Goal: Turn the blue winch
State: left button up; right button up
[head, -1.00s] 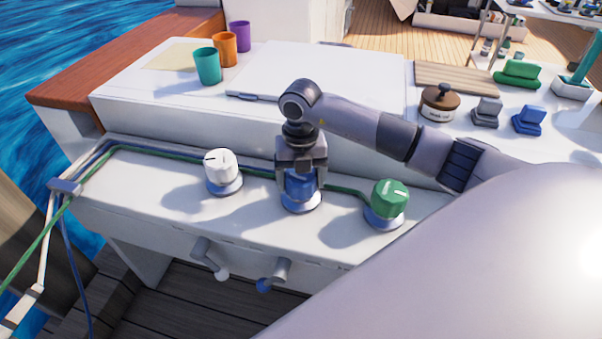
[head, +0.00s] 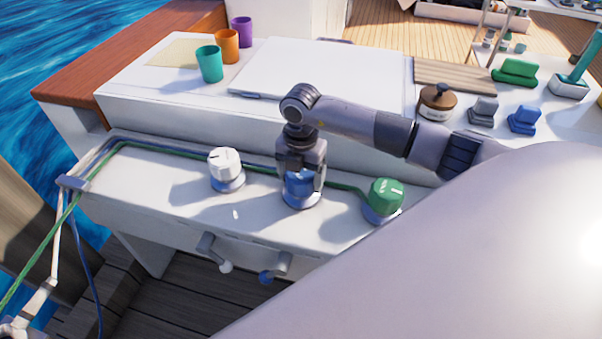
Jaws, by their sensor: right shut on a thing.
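The blue winch (head: 298,190) stands upright on the white ledge, between the white winch (head: 226,168) and the green winch (head: 384,200). My right gripper (head: 302,178) points down from above and is shut on the blue winch, with its fingers around the drum. The fingers and wrist hide the top and part of the sides of the winch. My left gripper does not show clearly; a bit of a machine part at the bottom left corner may belong to my left arm.
Cups (head: 209,64), a brown-lidded pot (head: 437,102) and cleats (head: 524,120) stand on the upper deck.

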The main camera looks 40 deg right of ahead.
jog(key=o, duration=1)
jog(key=shift+c, duration=0.2)
jog(key=shift+r, duration=0.2)
notch_tip(320, 180, up, 7)
jog(key=shift+f, duration=0.1)
